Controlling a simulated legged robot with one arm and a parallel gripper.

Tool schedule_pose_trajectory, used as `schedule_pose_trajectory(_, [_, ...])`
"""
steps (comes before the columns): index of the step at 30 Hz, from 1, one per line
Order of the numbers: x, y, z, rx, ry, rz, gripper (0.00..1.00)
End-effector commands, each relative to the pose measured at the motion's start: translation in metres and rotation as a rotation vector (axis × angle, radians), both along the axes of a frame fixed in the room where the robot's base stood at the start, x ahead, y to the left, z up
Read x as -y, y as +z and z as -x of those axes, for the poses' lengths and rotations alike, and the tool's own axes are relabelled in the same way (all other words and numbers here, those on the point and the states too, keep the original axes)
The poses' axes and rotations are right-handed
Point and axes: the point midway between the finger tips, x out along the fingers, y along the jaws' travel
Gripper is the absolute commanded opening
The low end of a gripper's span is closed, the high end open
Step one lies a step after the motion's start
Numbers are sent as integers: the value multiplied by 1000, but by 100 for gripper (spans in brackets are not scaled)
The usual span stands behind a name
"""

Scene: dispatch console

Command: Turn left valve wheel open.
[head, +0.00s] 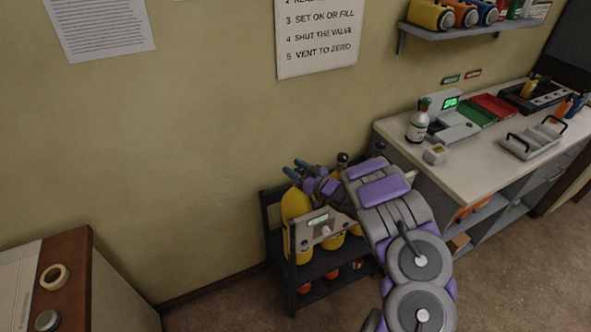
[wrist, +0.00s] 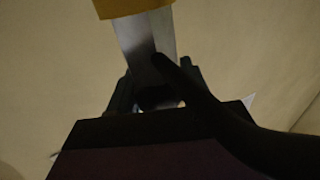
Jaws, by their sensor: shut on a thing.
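A yellow cylinder (head: 296,207) stands at the left of a black rack (head: 274,243). My gripper (head: 296,168) is at the top of this cylinder and is shut on the left valve wheel, which its fingers and my arm hide in the head view. The dark wrist view shows my gripper (wrist: 160,88) around a dark part at the end of a grey metal neck (wrist: 146,38), with yellow (wrist: 130,7) beyond it. How far the wheel is turned cannot be told. A grey panel with a small display (head: 318,222) is on the rack's front.
Other dark valve knobs (head: 342,158) show right of my gripper, close to my arm. A counter (head: 470,165) with a bottle (head: 418,124) and trays stands at the right. A brown-edged cabinet (head: 70,270) is at the lower left. The wall is close behind the rack.

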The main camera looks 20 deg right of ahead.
Motion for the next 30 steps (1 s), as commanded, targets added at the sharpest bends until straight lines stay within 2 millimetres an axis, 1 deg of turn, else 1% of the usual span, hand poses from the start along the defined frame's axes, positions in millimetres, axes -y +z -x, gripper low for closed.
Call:
schedule_pose_trajectory(5, [1, 2, -1, 4, -4, 1, 18])
schedule_pose_trajectory(6, [1, 2, -1, 4, -4, 1, 52])
schedule_pose_trajectory(11, [1, 2, 0, 3, -3, 1, 68])
schedule_pose_trajectory(12, [1, 2, 0, 3, -3, 1, 69])
schedule_pose_trajectory(20, [0, 4, 0, 3, -2, 1, 69])
schedule_pose_trajectory(23, [1, 13, 0, 3, -2, 3, 69])
schedule_pose_trajectory(28, [2, 41, 0, 1, -3, 1, 69])
schedule_pose_trajectory(30, [-1, 36, 12, -3, -2, -2, 69])
